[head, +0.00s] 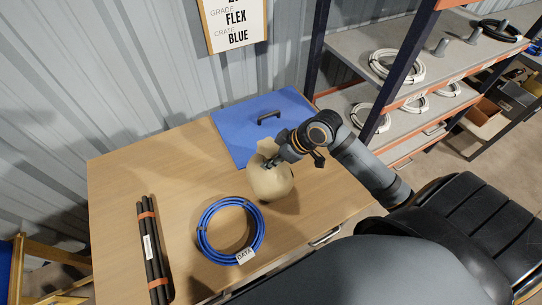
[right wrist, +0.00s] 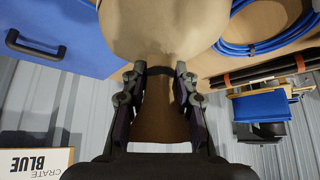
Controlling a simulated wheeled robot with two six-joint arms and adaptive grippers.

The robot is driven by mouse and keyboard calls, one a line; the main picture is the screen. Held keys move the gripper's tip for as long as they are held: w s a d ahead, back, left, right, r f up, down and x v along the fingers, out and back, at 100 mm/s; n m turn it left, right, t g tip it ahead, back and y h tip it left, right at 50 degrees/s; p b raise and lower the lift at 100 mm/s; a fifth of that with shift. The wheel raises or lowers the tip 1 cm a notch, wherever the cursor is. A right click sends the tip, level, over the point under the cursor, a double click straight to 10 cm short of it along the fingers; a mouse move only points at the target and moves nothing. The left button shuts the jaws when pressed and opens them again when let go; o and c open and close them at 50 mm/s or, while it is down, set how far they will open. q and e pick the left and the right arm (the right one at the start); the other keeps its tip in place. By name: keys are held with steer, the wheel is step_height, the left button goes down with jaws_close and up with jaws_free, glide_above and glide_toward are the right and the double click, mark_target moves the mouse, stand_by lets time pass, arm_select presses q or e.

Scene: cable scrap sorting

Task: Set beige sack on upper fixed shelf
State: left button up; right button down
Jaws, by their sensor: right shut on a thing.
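The beige sack (head: 271,184) is a round bag with a gathered neck on the wooden table in the head view. My right gripper (head: 270,163) is at its top, shut on the neck. In the right wrist view the sack (right wrist: 160,30) sits between the two fingers (right wrist: 160,95), with the neck pinched. I cannot tell whether its underside touches the table. The shelf rack (head: 400,50) stands at the upper right, with an upper shelf (head: 455,52) and a lower one (head: 430,118). My left gripper is not in view.
A blue lid or panel with a black handle (head: 235,142) lies behind the sack. A blue cable coil (head: 203,238) and black rods (head: 149,255) lie on the table (head: 110,190). A sign (head: 234,25) hangs on the wall.

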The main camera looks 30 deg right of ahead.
mark_target(280, 168)
steer(key=shift+a, duration=0.1)
steer(key=c, duration=1)
jaws_free()
steer(key=shift+f, duration=0.1)
steer(key=shift+c, duration=0.2)
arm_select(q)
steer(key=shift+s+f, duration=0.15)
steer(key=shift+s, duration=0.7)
arm_select(e)
steer(key=shift+r, duration=0.2)
steer(key=shift+s+d+r, duration=0.2)
steer(key=shift+d+r, duration=0.15)
steer(key=shift+r, duration=0.15)
steer(key=p+v, duration=0.3)
steer(key=v, duration=0.1)
steer(key=shift+s, duration=0.15)
arm_select(q)
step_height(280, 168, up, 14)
steer(key=p, duration=1)
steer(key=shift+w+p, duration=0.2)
steer(key=shift+p, duration=0.2)
arm_select(e)
steer(key=v, duration=0.6)
steer(key=shift+d+r, duration=0.15)
steer(key=shift+r, duration=0.15)
